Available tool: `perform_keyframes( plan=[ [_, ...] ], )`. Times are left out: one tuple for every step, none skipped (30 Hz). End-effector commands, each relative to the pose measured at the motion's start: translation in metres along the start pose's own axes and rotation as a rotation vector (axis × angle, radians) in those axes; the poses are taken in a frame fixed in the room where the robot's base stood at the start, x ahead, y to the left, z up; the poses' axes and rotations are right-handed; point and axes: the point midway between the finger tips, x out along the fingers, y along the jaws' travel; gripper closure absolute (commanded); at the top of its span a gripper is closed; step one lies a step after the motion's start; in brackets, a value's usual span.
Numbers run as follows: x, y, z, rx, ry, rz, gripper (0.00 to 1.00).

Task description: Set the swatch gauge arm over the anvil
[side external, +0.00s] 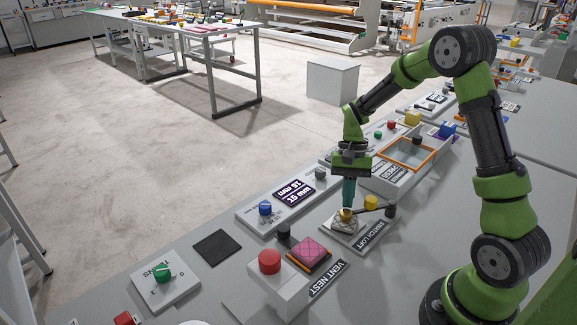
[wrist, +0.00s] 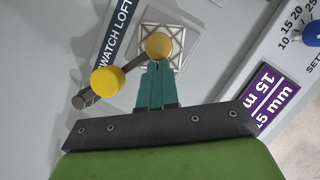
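The swatch gauge stands on a light plate labelled SWATCH LOFT (side external: 372,241). Its dark gauge arm (wrist: 92,93) runs from a grey pivot past a yellow cylinder (wrist: 107,80) to a yellow knob (wrist: 159,46). The cylinder also shows in the side view (side external: 371,202). The knob lies over the pale patterned square (wrist: 173,34) at the anvil spot, which hides the anvil itself. My gripper (wrist: 158,64) has its teal fingers together, pointing down, with the tips right at the knob (side external: 345,215). I see no clear grip around it; whether they touch is unclear.
A display reading 15 mm (side external: 294,190) and a blue knob (side external: 265,208) sit beside the gauge. A pink quilted square (side external: 309,253) and a red-topped block (side external: 270,262) stand nearer the camera. An orange-framed press (side external: 408,152) lies behind.

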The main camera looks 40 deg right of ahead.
Motion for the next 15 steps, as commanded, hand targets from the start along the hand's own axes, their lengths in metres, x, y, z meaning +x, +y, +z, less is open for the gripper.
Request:
perform_keyframes(
  plan=[
    [0.002, 0.000, 0.002, 0.000, -0.007, 0.003, 1.00],
    [0.002, 0.000, 0.002, 0.000, -0.008, 0.003, 1.00],
    [0.002, 0.000, 0.002, 0.001, -0.008, 0.003, 1.00],
    [0.002, 0.000, 0.002, 0.001, -0.008, 0.003, 1.00],
    [0.001, 0.000, 0.002, 0.001, -0.008, 0.003, 1.00],
    [-0.001, 0.000, 0.002, 0.001, -0.007, 0.002, 1.00],
    [-0.004, 0.000, 0.001, 0.000, -0.006, 0.002, 1.00],
    [-0.007, 0.000, 0.001, 0.000, -0.004, 0.001, 1.00],
    [-0.012, 0.000, 0.001, -0.001, -0.004, 0.001, 1.00],
    [-0.017, 0.000, 0.001, -0.001, -0.002, 0.001, 1.00],
    [-0.023, 0.000, 0.001, 0.000, -0.001, -0.001, 1.00],
    [-0.031, 0.000, 0.000, 0.001, 0.000, -0.001, 1.00],
    [-0.037, 0.000, 0.000, 0.000, 0.001, -0.001, 1.00],
    [-0.044, 0.000, 0.000, 0.000, 0.001, -0.002, 1.00],
    [-0.052, 0.001, 0.000, 0.001, 0.002, -0.001, 1.00]
  ],
)
